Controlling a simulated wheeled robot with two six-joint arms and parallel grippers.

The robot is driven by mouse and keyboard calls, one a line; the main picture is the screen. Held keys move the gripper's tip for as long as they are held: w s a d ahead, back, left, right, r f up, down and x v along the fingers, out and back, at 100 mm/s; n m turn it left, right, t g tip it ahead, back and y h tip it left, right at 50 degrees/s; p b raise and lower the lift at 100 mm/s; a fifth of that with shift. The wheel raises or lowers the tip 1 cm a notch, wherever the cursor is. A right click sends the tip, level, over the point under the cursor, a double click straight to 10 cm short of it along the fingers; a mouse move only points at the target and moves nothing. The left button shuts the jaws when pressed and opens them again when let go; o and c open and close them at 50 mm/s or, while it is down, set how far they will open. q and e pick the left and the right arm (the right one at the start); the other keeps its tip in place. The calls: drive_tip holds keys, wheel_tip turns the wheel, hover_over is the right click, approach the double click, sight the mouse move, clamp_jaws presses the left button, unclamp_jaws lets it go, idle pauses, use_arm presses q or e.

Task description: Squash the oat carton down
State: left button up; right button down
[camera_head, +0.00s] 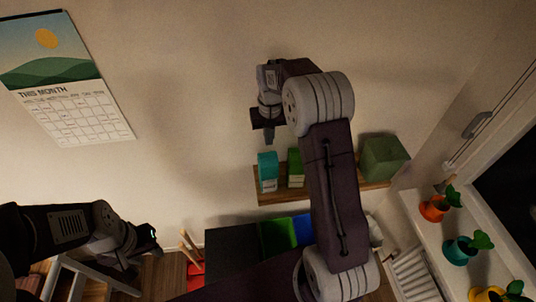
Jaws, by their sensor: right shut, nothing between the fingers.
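A teal carton (267,172) with a pale lower part stands at the left end of a wooden wall shelf. A green carton (295,168) with a pale lower part stands just right of it. I cannot tell which carton is the oat one, as no label is readable. My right gripper (269,137) points down above the teal carton, shut and empty, with a small gap seeming to lie between them. My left gripper (152,240) is low on the left, away from the shelf; its fingers are too dark to read.
A larger green box (384,160) stands at the shelf's right end. My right arm hides the middle of the wooden shelf (270,198). Green (277,237) and blue (303,229) bins are below. Potted plants (435,208) line the windowsill at right. A calendar (62,80) hangs at left.

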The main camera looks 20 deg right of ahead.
sight(268, 156)
drive_tip(key=shift+w+d+f, duration=0.1)
drive_tip(key=shift+w+f, duration=0.2)
drive_tip(key=shift+f, duration=0.05)
drive_tip(key=shift+w+f+b, duration=0.1)
drive_tip(key=shift+f+b, duration=0.2)
drive_tip(key=shift+b, duration=0.1)
wheel_tip(268, 156, down, 5)
drive_tip(key=b, duration=0.4)
drive_tip(key=shift+b, duration=0.35)
drive_tip(key=shift+f, duration=0.4)
drive_tip(key=shift+w, duration=0.2)
drive_tip(key=shift+s, duration=0.1)
drive_tip(key=shift+s, duration=0.1)
